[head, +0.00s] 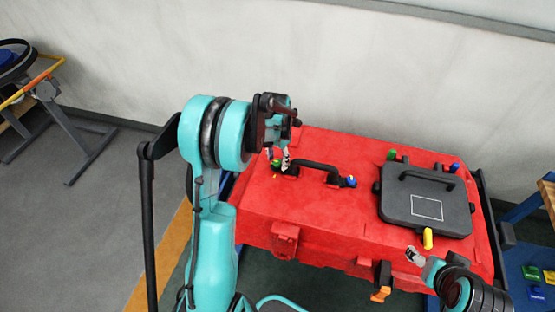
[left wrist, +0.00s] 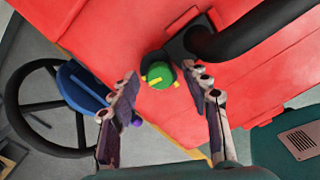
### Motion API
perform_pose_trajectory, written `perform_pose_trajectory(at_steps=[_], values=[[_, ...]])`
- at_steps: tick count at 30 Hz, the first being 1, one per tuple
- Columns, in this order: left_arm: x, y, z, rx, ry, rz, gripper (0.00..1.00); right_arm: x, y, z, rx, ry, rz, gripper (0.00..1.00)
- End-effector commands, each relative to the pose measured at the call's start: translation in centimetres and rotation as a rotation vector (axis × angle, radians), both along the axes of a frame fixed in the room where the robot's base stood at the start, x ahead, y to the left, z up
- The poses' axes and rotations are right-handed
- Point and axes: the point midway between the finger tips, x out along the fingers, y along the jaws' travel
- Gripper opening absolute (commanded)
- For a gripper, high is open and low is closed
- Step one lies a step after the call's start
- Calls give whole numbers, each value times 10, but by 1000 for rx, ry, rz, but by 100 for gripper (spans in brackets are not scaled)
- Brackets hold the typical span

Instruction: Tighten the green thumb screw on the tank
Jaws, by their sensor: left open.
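The red tank (head: 330,215) fills the middle of the head view. The green thumb screw (head: 277,163) is on its top at the left end of a black handle, partly hidden by my left gripper. In the left wrist view the green thumb screw (left wrist: 158,70) shows a yellow mark and lies just beyond and between the fingertips. My left gripper (head: 279,156) is open above it; its two fingers also show apart in the left wrist view (left wrist: 168,85). My right gripper (head: 418,258) is at the lower right by the tank's front edge; its opening is unclear.
The black handle (head: 318,170) runs from the green screw to a blue knob (head: 350,181). A dark lid (head: 400,205) with a yellow knob (head: 428,239) covers the tank's right part. Another green knob (head: 391,155) stands behind it. An orange latch (head: 381,293) is on the front.

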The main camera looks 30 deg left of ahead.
Motion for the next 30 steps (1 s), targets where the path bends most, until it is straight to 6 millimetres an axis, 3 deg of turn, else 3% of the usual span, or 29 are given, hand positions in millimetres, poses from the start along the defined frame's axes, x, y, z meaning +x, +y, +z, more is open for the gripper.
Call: perform_pose_trajectory(at_steps=[2, 3, 8, 20, 30], values=[[0, 0, 0, 0, 0, 0, 47, 0, 0, 0, 0, 0, 0, 67], [0, 0, 0, 0, 0, 0, 42, 0, 0, 0, 0, 0, 0, 67], [0, 0, 0, 0, 0, 0, 0, 0, 0, 0, 0, 0, 0, 67], [0, 0, 0, 0, 0, -42, 0, 0, 0, 0, 0, 0, 0, 67], [0, 0, 0, -1, 0, -270, 0, 0, 0, -3, 0, 0, 0, 67]])
